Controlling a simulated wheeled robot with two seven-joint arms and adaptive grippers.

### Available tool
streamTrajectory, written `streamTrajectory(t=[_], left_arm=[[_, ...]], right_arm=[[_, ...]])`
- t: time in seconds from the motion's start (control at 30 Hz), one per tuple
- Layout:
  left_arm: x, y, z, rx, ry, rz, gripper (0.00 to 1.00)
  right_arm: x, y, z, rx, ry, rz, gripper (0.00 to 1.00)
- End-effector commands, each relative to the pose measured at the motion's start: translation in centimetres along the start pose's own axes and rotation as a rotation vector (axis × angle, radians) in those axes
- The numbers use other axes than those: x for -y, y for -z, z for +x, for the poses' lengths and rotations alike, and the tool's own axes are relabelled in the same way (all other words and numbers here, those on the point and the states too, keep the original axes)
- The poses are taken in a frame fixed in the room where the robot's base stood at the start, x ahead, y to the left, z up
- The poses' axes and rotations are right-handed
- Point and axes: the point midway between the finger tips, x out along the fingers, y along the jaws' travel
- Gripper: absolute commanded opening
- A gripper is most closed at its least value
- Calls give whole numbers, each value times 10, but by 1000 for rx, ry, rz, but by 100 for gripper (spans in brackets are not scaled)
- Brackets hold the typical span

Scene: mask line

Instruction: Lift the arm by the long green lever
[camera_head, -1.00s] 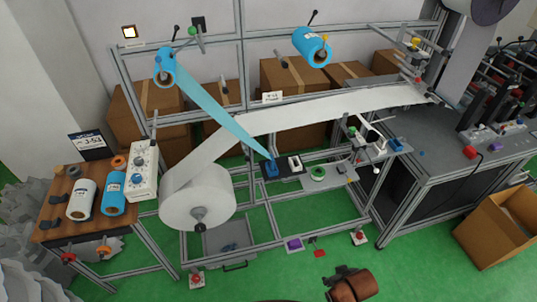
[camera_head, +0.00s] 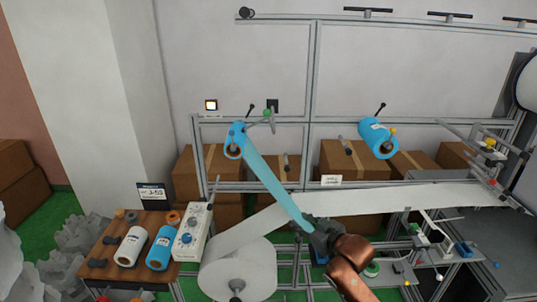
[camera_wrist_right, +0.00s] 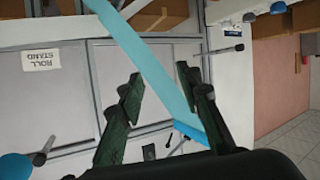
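A lever with a green knob (camera_head: 267,112) sticks out beside the small blue roll (camera_head: 234,141) at the upper left of the frame. A blue strip (camera_head: 267,185) runs from that roll down to the right. My right gripper (camera_head: 308,226) is low, below and right of the green knob, overlapping the strip's lower end in the head view. In the right wrist view its fingers (camera_wrist_right: 160,80) are spread with nothing held between them. The blue strip (camera_wrist_right: 150,62) passes behind the right finger there; I cannot tell if they touch. I cannot make out the green knob there. My left gripper is not in view.
A white web (camera_head: 390,198) crosses the frame from a large white roll (camera_head: 237,272). Another blue roll (camera_head: 378,138) hangs at the right. A wooden table (camera_head: 125,268) with spare rolls and a control box (camera_head: 192,232) stands at the left. Cardboard boxes (camera_head: 352,160) stand behind.

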Motion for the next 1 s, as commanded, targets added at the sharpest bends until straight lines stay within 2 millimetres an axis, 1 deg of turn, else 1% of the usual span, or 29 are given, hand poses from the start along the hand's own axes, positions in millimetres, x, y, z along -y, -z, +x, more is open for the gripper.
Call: streamTrajectory(t=[0.03, 0.07, 0.1, 0.17, 0.2, 0.27, 0.3, 0.4, 0.5, 0.57, 0.63, 0.77, 1.0], left_arm=[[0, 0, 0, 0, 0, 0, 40], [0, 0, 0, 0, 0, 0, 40], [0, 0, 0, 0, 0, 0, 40], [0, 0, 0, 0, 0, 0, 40], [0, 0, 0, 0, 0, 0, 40], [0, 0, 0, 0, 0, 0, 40], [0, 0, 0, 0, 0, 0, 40], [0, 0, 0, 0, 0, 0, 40], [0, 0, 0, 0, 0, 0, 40], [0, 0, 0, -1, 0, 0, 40], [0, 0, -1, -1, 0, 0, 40], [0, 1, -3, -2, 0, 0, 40], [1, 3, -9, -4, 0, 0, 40]], right_arm=[[-5, 48, 1, -52, 3, -31, 32], [-6, 72, 2, -79, 7, -44, 32], [-8, 106, 0, -116, 13, -58, 32], [-10, 154, -4, -168, 19, -80, 32], [-11, 184, -9, -202, 23, -91, 32], [-12, 226, -17, -247, 28, -106, 32], [-13, 250, -24, -275, 29, -115, 32], [-13, 299, -39, -330, 34, -128, 32], [-12, 328, -50, -363, 38, -135, 32], [-12, 338, -53, -375, 39, -137, 32], [-12, 345, -52, -381, 40, -137, 32], [-10, 352, -39, -382, 42, -136, 32], [-8, 366, -4, -382, 41, -136, 32]])
